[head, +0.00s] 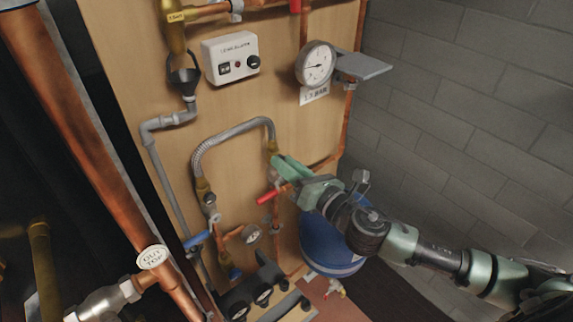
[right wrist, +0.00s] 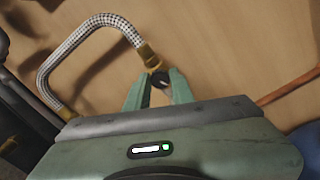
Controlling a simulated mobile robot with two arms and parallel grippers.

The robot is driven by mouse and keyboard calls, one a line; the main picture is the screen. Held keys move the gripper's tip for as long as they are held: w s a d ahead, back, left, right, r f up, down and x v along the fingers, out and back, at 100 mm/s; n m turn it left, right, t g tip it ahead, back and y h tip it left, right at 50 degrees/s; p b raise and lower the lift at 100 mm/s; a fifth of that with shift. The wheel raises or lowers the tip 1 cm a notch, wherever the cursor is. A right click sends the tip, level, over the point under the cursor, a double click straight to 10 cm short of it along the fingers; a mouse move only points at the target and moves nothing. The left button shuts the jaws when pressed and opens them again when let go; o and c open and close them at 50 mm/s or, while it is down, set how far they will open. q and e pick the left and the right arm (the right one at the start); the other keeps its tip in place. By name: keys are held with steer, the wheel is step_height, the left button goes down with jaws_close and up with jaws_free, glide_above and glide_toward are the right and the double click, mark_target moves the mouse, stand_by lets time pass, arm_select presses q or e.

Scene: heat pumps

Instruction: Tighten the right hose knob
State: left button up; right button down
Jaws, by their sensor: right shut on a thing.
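A grey braided hose (head: 235,132) arches over the wooden board between two brass fittings. The right hose knob (head: 273,147) is at the hose's right end, just above my right gripper (head: 283,167). In the right wrist view, the brass end of the right hose knob (right wrist: 149,57) runs down to between the fingertips of my right gripper (right wrist: 160,88), which is shut on it. The fingers hide part of the knob. The left hose knob (head: 204,190) is lower down, free of any gripper. My left gripper is not in view.
A red lever (head: 268,195) is just below my right gripper, and a blue lever (head: 197,239) is lower left. A blue tank (head: 325,248) stands behind my right arm. A round gauge (head: 315,64) and a white box (head: 230,58) are higher on the board.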

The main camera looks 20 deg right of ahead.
steer(key=m+p, duration=0.5)
steer(key=m, duration=1.9)
steer(key=shift+f+p, duration=0.15)
steer(key=shift+p, duration=0.2)
steer(key=c, duration=1.2)
jaws_free()
